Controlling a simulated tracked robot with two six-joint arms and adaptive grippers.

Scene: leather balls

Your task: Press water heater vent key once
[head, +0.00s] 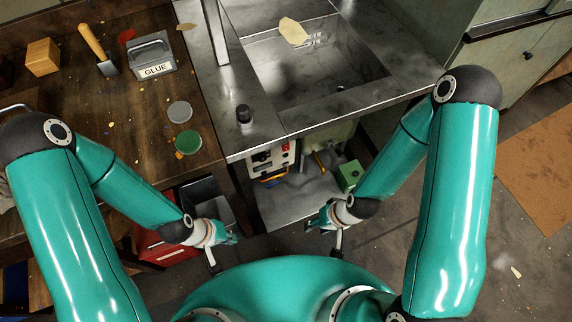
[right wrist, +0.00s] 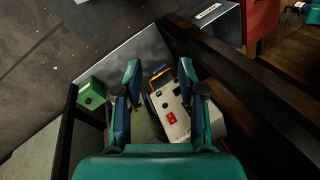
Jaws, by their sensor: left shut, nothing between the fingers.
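The water heater looks to be the white box (head: 256,172) under the sink counter, with a red switch (head: 285,147) and dark controls on its face. In the right wrist view the white box (right wrist: 176,128) lies beyond and between my fingers, with its red switch (right wrist: 171,118) near the palm side. I cannot tell which control is the vent key. My right gripper (right wrist: 158,88) is open and empty, apart from the box; in the head view it is right of the box and nearer me. My left gripper (head: 233,239) is shut and empty, below left of the box.
A green box (head: 350,175) stands right of the heater on the low shelf. The metal counter with a sink (head: 310,75) overhangs them. A dark open bin (head: 206,196) and a red box (head: 165,250) stand left, under the wooden bench (head: 80,110).

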